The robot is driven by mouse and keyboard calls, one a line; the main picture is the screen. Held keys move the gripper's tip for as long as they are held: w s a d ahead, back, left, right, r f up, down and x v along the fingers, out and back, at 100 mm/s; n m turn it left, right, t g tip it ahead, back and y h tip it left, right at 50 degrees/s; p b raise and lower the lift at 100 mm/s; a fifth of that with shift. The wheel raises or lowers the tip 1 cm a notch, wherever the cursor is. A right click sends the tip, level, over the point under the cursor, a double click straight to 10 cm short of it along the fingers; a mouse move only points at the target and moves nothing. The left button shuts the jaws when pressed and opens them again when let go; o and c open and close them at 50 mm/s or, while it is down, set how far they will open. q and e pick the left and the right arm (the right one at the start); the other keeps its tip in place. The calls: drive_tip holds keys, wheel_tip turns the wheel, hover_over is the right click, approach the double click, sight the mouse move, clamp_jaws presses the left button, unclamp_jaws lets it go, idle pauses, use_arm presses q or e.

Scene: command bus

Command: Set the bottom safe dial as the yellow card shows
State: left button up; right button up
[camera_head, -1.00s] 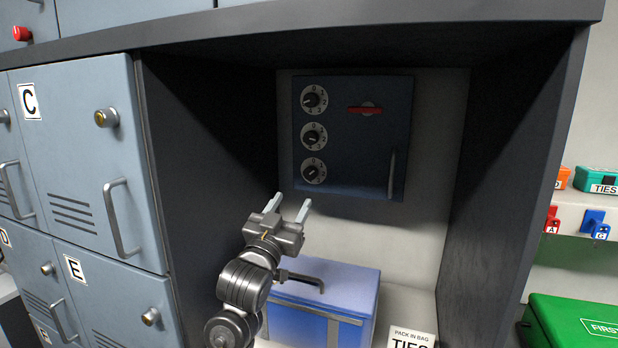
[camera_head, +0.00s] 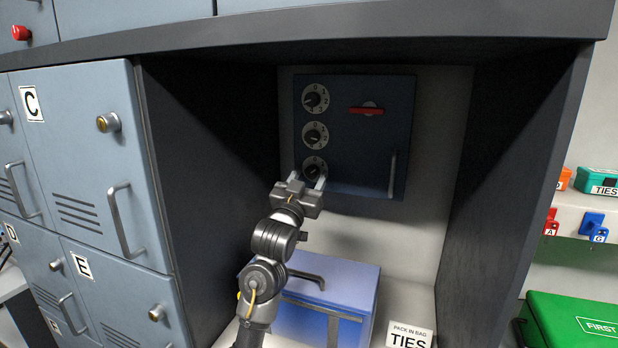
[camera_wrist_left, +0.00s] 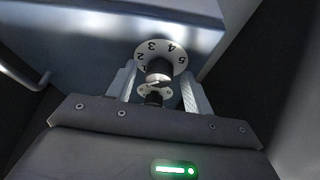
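The dark blue safe (camera_head: 360,150) is on the back wall of the recess. It has three dials in a column at its left. The bottom dial (camera_head: 314,166) has a white numbered ring and a dark knob; it also shows in the left wrist view (camera_wrist_left: 165,54). My left gripper (camera_head: 307,180) is open at the bottom dial and partly covers its lower edge. In the left wrist view its fingers (camera_wrist_left: 157,80) stand on either side of the knob; contact cannot be told. The dial's exact setting is unclear. The yellow card and right gripper are not in view.
A red handle (camera_head: 366,111) and a long upright handle (camera_head: 392,175) are on the safe. A blue box (camera_head: 340,275) stands below, under my left arm. A TIES sign (camera_head: 409,337) is at its right. The recess has dark side walls (camera_head: 210,150).

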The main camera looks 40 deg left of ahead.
use_arm(q)
drive_tip(key=c, duration=0.9)
drive_tip(key=shift+n+y, duration=0.3)
drive_tip(key=shift+n, duration=0.2)
drive_tip(key=n+y+p, duration=0.1)
drive_tip(key=n, duration=0.1)
drive_tip(key=n+g+y+p, duration=0.1)
drive_tip(key=n, duration=0.1)
drive_tip(key=n+y+p, duration=0.1)
drive_tip(key=n, duration=0.1)
drive_tip(key=shift+w+d+r+n+g, duration=0.1)
drive_tip(key=shift+d+r+n+g, duration=0.15)
drive_tip(key=shift+n+g, duration=0.15)
drive_tip(key=n+g+y+p, duration=0.1)
drive_tip(key=n, duration=0.1)
drive_tip(key=n+g+y+p, duration=0.1)
drive_tip(key=n, duration=0.2)
drive_tip(key=shift+d+n, duration=0.1)
drive_tip(key=shift+n, duration=0.2)
drive_tip(key=shift+f+n, duration=0.1)
drive_tip(key=shift+n, duration=0.3)
drive_tip(key=o, duration=1)
